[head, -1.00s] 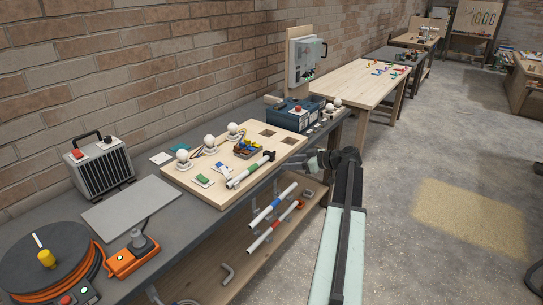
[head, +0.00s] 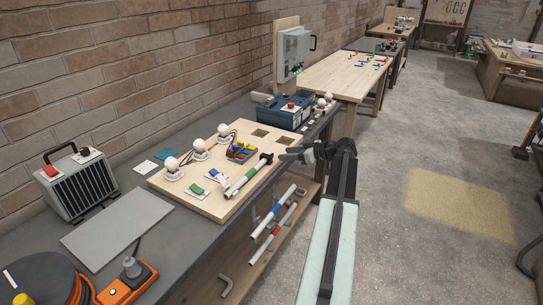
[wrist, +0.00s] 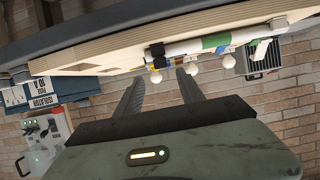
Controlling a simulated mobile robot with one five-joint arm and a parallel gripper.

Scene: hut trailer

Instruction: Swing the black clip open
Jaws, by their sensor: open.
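The black clip (head: 266,158) sits at the far end of a white tube with a green band (head: 242,178), near the front edge of the wooden board (head: 211,206). In the wrist view, the clip (wrist: 157,51) shows as a dark block around the tube, just beyond my fingertips. My gripper (wrist: 160,76) is open and empty, with its two dark fingers apart and pointing toward the board edge. In the head view, my gripper (head: 284,155) is small and just right of the clip. I cannot tell whether it touches the clip.
White bulbs (head: 199,149), a coloured connector block (head: 241,151) and a green switch (head: 196,190) stand on the board. A blue isolator box (head: 284,111) is behind it. The floor to the right (head: 420,130) is clear.

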